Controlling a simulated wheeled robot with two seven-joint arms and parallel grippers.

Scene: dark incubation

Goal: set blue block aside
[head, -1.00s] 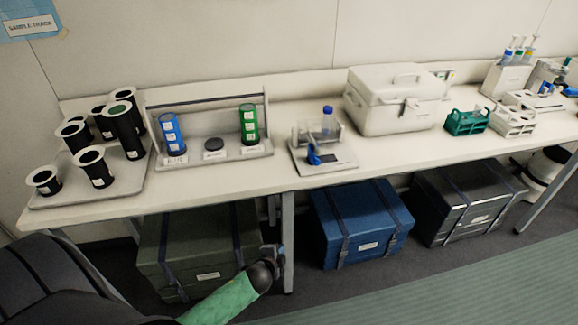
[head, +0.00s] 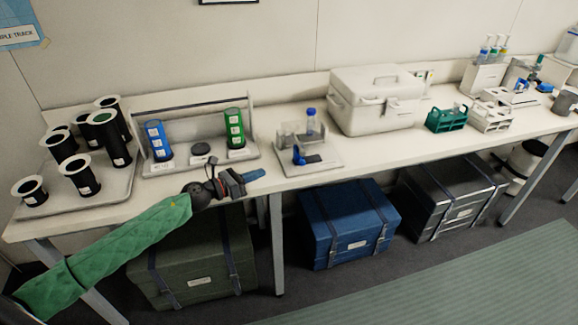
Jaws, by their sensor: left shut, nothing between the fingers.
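The blue block (head: 158,139) looks like an upright cylinder with white labels. It stands at the left end of a grey rack (head: 200,164) on the bench. A similar green block (head: 234,128) stands at the right end of that rack, with a small dark round disc (head: 200,148) between them. My left gripper (head: 252,177) is at the bench's front edge, in front of the rack and to the right of the blue block. It is shut, empty and apart from the blue block. My right gripper is not in view.
Several black flanged cylinders (head: 80,174) stand on a tray at the left. A small stand with a blue-capped bottle (head: 310,121), a white case (head: 376,101) and a green rack (head: 446,118) are to the right. Green (head: 190,262) and blue (head: 348,221) chests sit below the bench.

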